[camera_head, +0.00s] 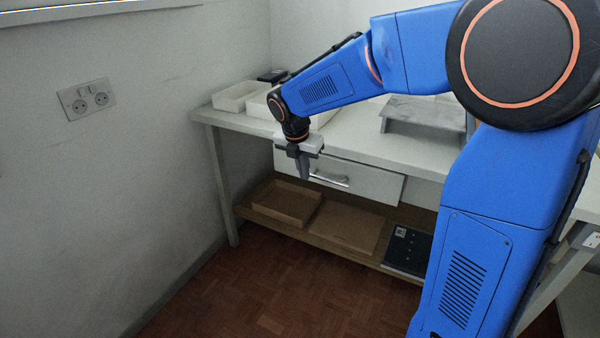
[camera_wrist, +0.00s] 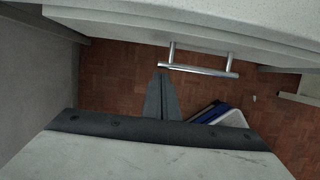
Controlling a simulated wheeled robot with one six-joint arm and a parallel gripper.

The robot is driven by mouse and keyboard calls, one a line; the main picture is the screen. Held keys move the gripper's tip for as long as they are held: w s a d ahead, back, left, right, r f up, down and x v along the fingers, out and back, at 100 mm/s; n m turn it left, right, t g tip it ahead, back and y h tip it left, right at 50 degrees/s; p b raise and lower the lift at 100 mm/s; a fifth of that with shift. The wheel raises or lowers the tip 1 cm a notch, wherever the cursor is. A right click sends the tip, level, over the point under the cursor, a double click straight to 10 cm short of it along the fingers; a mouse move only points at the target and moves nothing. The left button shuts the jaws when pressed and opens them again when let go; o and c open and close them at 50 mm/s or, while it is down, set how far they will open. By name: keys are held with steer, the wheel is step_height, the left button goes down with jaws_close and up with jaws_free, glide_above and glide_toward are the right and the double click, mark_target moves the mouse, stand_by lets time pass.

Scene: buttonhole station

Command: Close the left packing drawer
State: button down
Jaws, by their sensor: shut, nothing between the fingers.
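The left packing drawer (camera_head: 365,182) is a pale front under the workbench top, with a metal bar handle (camera_head: 330,180). In the wrist view the drawer front (camera_wrist: 130,30) runs across the top, with the handle (camera_wrist: 200,69) below it. The front seems to stand a little out from the bench, but I cannot tell how far. My gripper (camera_head: 304,177) points down in front of the drawer's left part, fingers together and empty. In the wrist view the gripper tips (camera_wrist: 160,78) appear just beside the handle's left end; I cannot tell whether they touch.
The workbench top (camera_head: 360,140) carries white trays (camera_head: 236,97) at the left and a grey stand (camera_head: 425,112). The lower shelf holds an open cardboard box (camera_head: 283,203), a flat brown board (camera_head: 347,228) and a dark item (camera_head: 408,250).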

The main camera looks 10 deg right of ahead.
steer(key=shift+w+d, duration=0.15)
steer(key=shift+w, duration=0.05)
steer(key=w+d, duration=0.2)
steer(key=w, duration=0.1)
steer(key=shift+d, duration=0.2)
stand_by(0.3)
steer(key=shift+r, duration=0.1)
